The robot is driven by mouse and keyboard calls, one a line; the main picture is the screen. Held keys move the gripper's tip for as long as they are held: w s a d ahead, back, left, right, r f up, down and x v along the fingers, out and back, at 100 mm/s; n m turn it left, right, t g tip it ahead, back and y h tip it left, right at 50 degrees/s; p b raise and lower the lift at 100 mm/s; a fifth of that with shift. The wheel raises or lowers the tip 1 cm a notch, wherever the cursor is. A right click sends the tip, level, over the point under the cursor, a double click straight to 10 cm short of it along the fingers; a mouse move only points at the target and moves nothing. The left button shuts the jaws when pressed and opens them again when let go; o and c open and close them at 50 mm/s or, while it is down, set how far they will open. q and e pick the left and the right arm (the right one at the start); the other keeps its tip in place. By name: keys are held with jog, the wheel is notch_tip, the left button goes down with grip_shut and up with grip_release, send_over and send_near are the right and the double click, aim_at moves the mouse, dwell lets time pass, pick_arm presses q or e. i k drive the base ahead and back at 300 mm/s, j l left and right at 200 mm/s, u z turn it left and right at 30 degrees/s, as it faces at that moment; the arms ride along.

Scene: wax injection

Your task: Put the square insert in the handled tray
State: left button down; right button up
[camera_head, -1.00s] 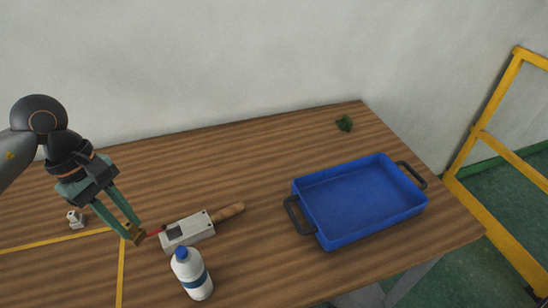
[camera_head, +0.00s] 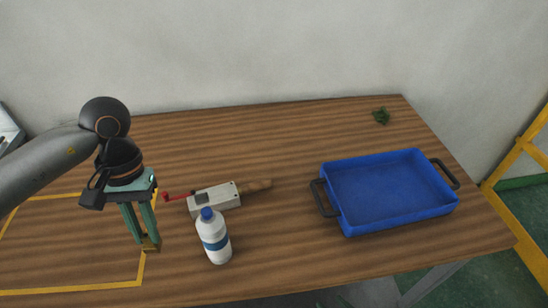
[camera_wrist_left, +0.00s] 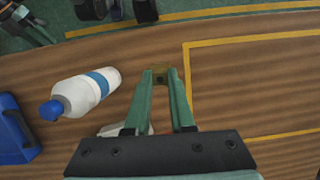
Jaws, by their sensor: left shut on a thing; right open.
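The square insert, a small brass-brown block (camera_head: 151,245), sits between the fingertips of my left gripper (camera_head: 147,240). In the left wrist view the block (camera_wrist_left: 159,77) shows at the ends of the green fingers (camera_wrist_left: 160,82), which are shut on it. The gripper points down near the right edge of the yellow marked area; I cannot tell its exact height above the table. The handled tray (camera_head: 388,192) is blue, with dark handles on its left and right ends. It is empty and lies well to the right of the gripper.
A white bottle with a blue cap (camera_head: 214,238) and a grey tool with a wooden handle and red tip (camera_head: 214,198) lie between gripper and tray. A dark green object (camera_head: 381,116) lies behind the tray. A yellow railing (camera_head: 520,160) stands beyond the table's right side.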

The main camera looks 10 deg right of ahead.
aim_at(389, 203)
jog(key=k+l+z, duration=0.15)
jog(key=l, duration=0.15)
jog(key=l+z, duration=0.1)
jog(key=l, duration=0.15)
jog(key=i+l, duration=0.15)
jog(key=l, duration=0.25)
jog(key=i+l+z, duration=0.1)
jog(key=l, duration=0.3)
jog(key=i+l, duration=0.15)
jog(key=l, duration=0.2)
jog(key=i+l, duration=0.15)
jog(key=l, duration=0.25)
jog(key=z, duration=0.05)
